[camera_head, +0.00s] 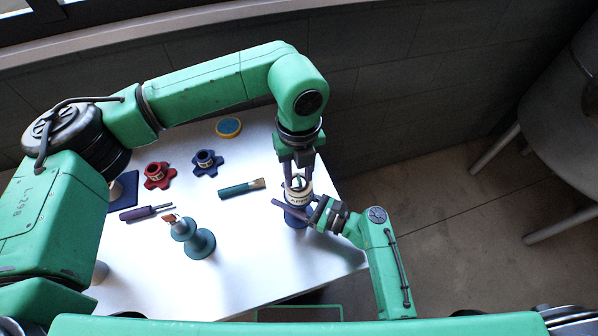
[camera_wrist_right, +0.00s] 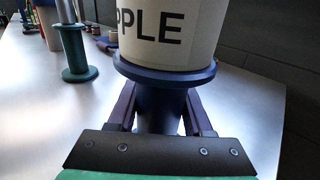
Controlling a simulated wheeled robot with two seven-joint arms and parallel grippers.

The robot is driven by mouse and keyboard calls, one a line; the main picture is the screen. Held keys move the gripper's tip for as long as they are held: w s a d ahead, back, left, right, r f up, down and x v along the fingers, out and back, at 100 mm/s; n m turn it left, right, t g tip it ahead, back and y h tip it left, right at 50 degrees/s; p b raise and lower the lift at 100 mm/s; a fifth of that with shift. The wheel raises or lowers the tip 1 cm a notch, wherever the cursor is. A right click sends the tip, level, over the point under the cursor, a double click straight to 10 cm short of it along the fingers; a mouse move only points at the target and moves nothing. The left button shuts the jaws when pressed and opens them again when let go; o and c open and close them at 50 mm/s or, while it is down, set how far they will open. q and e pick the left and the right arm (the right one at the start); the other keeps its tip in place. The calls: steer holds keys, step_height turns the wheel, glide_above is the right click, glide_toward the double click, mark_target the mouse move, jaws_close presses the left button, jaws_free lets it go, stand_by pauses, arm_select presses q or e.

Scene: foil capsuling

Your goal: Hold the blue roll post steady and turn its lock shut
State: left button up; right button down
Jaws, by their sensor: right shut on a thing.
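The blue roll post (camera_head: 296,216) stands upright near the table's right edge and carries a white roll (camera_head: 300,199) lettered in black. In the right wrist view the roll (camera_wrist_right: 165,28) sits above a dark blue flange (camera_wrist_right: 165,75). My right gripper (camera_head: 318,213) comes from the lower right, its jaws (camera_wrist_right: 162,108) shut on the dark blue stem below the flange. My left gripper (camera_head: 298,177) points down at the post's top from above. Its fingers stand apart around the top; whether they touch the lock is unclear, and the lock is mostly hidden.
On the table (camera_head: 250,270) to the left are a red star-shaped holder (camera_head: 159,175), a blue one (camera_head: 206,163), a teal-handled brush (camera_head: 242,188), a purple tool (camera_head: 146,212), green spool-like stands (camera_head: 200,244) and a yellow-rimmed disc (camera_head: 228,127). The table's front middle is clear.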

mark_target(299, 177)
steer(key=shift+f, duration=0.1)
arm_select(q)
step_height(299, 177, up, 12)
stand_by(0.5)
arm_select(e)
steer(key=shift+c, duration=1.2)
jaws_free()
